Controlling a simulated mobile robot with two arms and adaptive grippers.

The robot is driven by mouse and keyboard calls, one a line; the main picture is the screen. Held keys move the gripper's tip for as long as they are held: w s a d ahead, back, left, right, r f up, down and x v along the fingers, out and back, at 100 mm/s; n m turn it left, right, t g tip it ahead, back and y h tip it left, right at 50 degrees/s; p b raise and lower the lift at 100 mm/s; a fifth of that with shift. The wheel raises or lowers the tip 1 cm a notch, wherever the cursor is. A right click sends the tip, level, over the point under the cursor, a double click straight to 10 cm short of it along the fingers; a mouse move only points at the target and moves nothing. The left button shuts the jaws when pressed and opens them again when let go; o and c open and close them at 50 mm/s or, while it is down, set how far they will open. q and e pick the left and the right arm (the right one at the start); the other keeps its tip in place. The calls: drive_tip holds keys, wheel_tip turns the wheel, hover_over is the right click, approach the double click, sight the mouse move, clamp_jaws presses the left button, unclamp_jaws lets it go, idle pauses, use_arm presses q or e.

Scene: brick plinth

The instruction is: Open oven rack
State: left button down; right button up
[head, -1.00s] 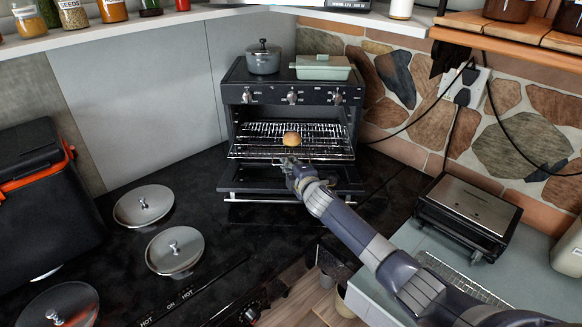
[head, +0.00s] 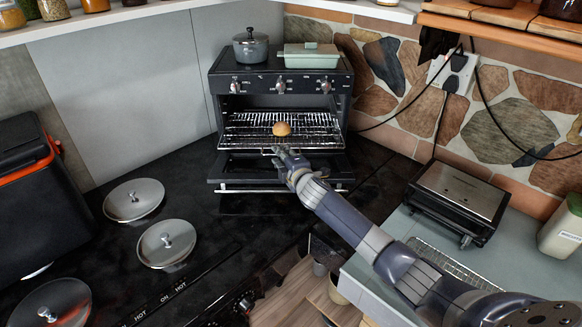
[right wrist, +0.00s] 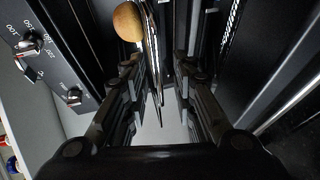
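The small black oven (head: 224,87) stands on the dark counter with its door (head: 240,186) folded down. The wire oven rack (head: 240,134) sticks out a little from the opening, with a round bun (head: 282,128) on it. My right gripper (head: 279,152) is at the rack's front edge. In the right wrist view, the fingers of my right gripper (right wrist: 158,88) stand apart on either side of the rack's edge (right wrist: 155,50), with gaps visible. The bun (right wrist: 128,21) shows beside the rack there. My left gripper is not in view.
A grey pot (head: 251,50) and a green lidded dish (head: 311,57) sit on top of the oven. A sandwich press (head: 459,205) stands right of my arm. The counter directly in front of the oven is clear.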

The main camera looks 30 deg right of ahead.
drive_tip(key=v, duration=1)
drive_tip(key=shift+s, duration=0.25)
drive_tip(key=shift+f, duration=0.1)
drive_tip(key=s+a+f+m+g, duration=0.35)
drive_tip(key=s+f, duration=0.25)
drive_tip(key=s, duration=0.3)
drive_tip(key=s+a+f+m+g, duration=0.25)
drive_tip(key=s+f+m, duration=0.3)
drive_tip(key=s, duration=0.35)
drive_tip(key=s+a+f+m+g+y, duration=0.1)
drive_tip(key=s+a+m+g, duration=0.15)
drive_tip(key=s, duration=0.85)
drive_tip(key=s+a+f+m+g, duration=0.2)
drive_tip(key=s+m+g, duration=0.15)
drive_tip(key=s, duration=0.75)
wheel_tip(320, 180, down, 28)
drive_tip(key=g+b, duration=0.1)
drive_tip(key=b, duration=0.2)
drive_tip(key=s+d+f+n+g+b, duration=0.1)
drive_tip(key=s+d+f+b, duration=0.1)
drive_tip(key=s+f, duration=1.6)
drive_tip(key=shift+d+f+g, duration=0.25)
drive_tip(key=shift+f+g, duration=0.05)
drive_tip(key=shift+f, duration=0.55)
